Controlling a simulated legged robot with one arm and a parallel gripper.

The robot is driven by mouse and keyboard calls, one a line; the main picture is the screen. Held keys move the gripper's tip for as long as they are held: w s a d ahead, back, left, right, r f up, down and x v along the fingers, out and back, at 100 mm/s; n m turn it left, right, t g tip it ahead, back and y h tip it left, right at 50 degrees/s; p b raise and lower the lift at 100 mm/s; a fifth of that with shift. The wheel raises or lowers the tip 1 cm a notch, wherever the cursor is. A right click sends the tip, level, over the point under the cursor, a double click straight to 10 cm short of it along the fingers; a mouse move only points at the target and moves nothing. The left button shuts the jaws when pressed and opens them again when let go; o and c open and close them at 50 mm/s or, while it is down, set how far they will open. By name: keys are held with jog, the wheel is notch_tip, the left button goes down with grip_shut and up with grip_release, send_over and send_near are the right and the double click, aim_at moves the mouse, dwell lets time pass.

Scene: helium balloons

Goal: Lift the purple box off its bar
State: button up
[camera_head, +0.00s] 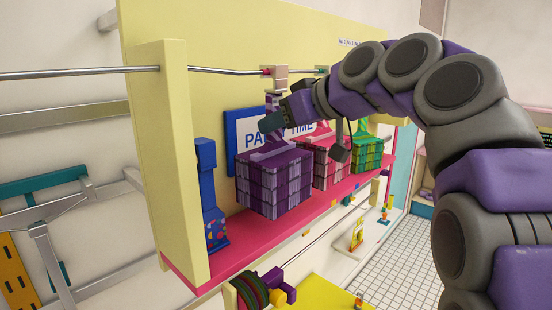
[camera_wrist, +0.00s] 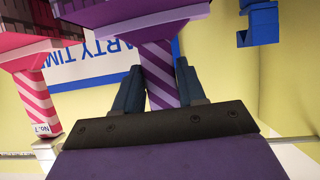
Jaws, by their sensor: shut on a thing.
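The purple plaid box (camera_head: 272,184) hangs in front of the yellow back panel, left of the other boxes. A purple-striped neck (camera_wrist: 158,72) rises from it toward a beige block (camera_head: 274,73) on the metal bar (camera_head: 222,71). My gripper (camera_head: 277,118) is at this neck, just above the box. In the wrist view, which is upside down, my two fingers (camera_wrist: 158,88) stand on either side of the neck, shut on it. My gripper's body hides the neck's far end there, so I cannot tell how it meets the bar.
A pink box (camera_head: 323,163) and a green box (camera_head: 368,152) stand close on the right. A blue figure (camera_head: 211,200) is close on the left, beside a yellow post (camera_head: 178,165). A pink shelf (camera_head: 236,258) runs below; a "PARTY TIME" sign (camera_head: 240,127) is behind.

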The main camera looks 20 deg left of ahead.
jog(key=shift+r, duration=0.1)
jog(key=shift+s+r+p, duration=0.1)
jog(key=shift+r+p, duration=0.45)
jog(key=shift+r, duration=0.15)
jog(key=shift+d+r, duration=0.3)
jog(key=shift+s+d+r, duration=0.1)
jog(key=shift+d, duration=0.05)
jog(key=shift+s+d+r, duration=0.2)
jog(key=shift+d+r, duration=0.1)
jog(key=shift+d, duration=0.15)
